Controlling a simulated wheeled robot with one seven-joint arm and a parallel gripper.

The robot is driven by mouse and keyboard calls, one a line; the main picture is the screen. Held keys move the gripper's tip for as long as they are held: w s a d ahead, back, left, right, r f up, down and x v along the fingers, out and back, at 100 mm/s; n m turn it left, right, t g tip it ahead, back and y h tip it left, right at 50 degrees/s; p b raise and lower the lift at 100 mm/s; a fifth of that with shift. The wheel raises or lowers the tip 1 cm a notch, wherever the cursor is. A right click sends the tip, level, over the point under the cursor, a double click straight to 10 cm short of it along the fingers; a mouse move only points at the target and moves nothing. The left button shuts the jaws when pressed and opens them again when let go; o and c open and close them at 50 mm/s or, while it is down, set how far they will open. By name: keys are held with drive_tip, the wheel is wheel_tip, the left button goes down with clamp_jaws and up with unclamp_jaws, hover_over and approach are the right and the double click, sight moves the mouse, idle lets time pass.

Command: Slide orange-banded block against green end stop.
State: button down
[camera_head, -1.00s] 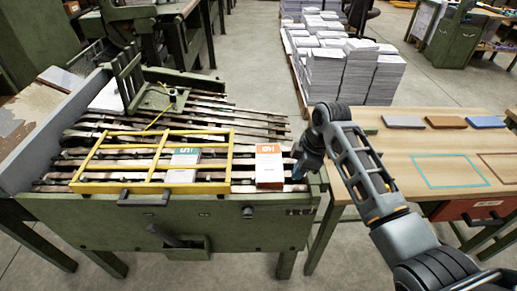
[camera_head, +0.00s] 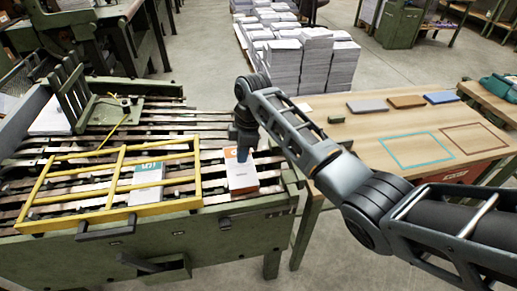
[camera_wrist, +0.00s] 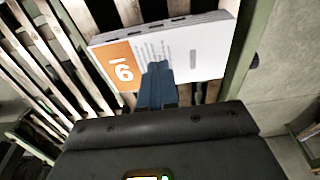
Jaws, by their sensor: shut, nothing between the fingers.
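The orange-banded block (camera_head: 241,172) is a white stack with an orange end marked like a 6, lying on the slatted bed right of the yellow frame. In the wrist view the block (camera_wrist: 195,48) has its orange band at the left. My gripper (camera_head: 243,156) is shut and empty; its blue fingertips (camera_wrist: 158,70) overlap the block's near edge and hide part of its face. I cannot tell whether they touch it. A green upright bracket with posts (camera_head: 78,95) stands at the bed's far left; I cannot tell if it is the end stop.
A yellow frame (camera_head: 118,170) lies over the bed, with a teal-banded block (camera_head: 146,180) under it. The wooden table (camera_head: 375,125) on the right bears grey, brown and blue blocks and two marked rectangles. Paper stacks (camera_head: 285,60) stand behind on the floor.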

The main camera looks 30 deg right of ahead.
sight(231, 165)
drive_tip(key=a, duration=0.1)
drive_tip(key=w+a, duration=0.1)
drive_tip(key=shift+a, duration=0.4)
drive_tip(key=shift+a+f, duration=0.1)
drive_tip(key=shift+f, duration=0.55)
drive_tip(key=shift+s+f, duration=0.1)
drive_tip(key=shift+f, duration=0.1)
